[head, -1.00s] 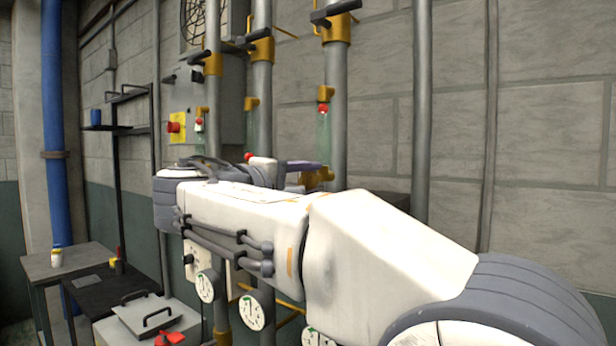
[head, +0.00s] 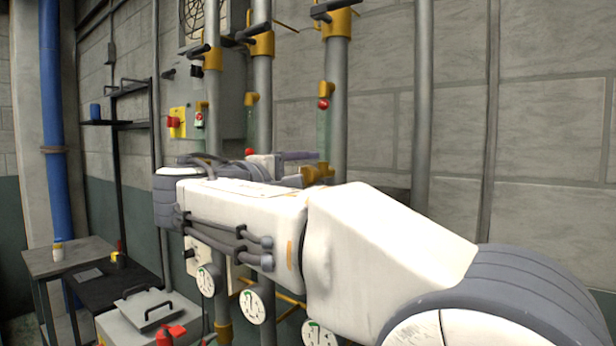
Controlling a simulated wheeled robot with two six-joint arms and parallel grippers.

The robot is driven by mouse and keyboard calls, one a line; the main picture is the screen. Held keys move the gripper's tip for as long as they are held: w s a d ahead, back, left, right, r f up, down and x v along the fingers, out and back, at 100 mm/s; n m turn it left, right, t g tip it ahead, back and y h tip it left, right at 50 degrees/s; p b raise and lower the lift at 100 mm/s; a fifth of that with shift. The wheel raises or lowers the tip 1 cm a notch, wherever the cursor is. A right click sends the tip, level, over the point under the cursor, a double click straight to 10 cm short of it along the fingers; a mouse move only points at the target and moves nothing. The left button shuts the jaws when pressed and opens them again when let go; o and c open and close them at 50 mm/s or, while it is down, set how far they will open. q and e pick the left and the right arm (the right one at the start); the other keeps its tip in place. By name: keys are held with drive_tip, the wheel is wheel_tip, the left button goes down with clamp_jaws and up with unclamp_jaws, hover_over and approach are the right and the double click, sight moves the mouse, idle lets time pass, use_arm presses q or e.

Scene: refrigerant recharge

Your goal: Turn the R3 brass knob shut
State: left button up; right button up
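Three grey vertical pipes stand at the wall with brass fittings. On the right-hand pipe (head: 335,75), a brass fitting (head: 318,173) shows just above my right arm; I cannot tell whether this is the R3 knob, as no label is readable. My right arm crosses the picture from the right and hides the pipes' middle. My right gripper (head: 300,156) shows only as a dark, thin finger shape behind the forearm, close to that fitting. Contact and finger opening cannot be made out. My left gripper is not in view.
White round gauges (head: 252,306) hang below the arm. Black-handled brass valves (head: 338,20) sit high on the pipes. A grey box with a red knob on a yellow plate (head: 177,122) is behind. A grey-lidded case (head: 150,312) and a table (head: 68,256) stand lower left.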

drive_tip(key=shift+s, duration=0.1)
drive_tip(key=b+v, duration=0.2)
drive_tip(key=v, duration=0.8)
drive_tip(key=shift+s+a, duration=0.1)
drive_tip(key=s+d+f+n+g+y, duration=0.1)
drive_tip(key=d+f+g+y, duration=0.2)
drive_tip(key=f, duration=0.8)
drive_tip(key=s+d+f+n+g+y, duration=0.1)
drive_tip(key=d+f+n+g+y, duration=0.15)
drive_tip(key=f, duration=0.85)
drive_tip(key=s+d+f+m+g+y, duration=0.3)
drive_tip(key=s+f+g, duration=0.1)
drive_tip(key=s+f, duration=0.6)
drive_tip(key=s+d+f+m+g+y, duration=0.3)
drive_tip(key=s+f+m+g, duration=0.1)
drive_tip(key=s+f, duration=0.6)
drive_tip(key=shift+s+g, duration=0.35)
drive_tip(key=shift+g, duration=0.2)
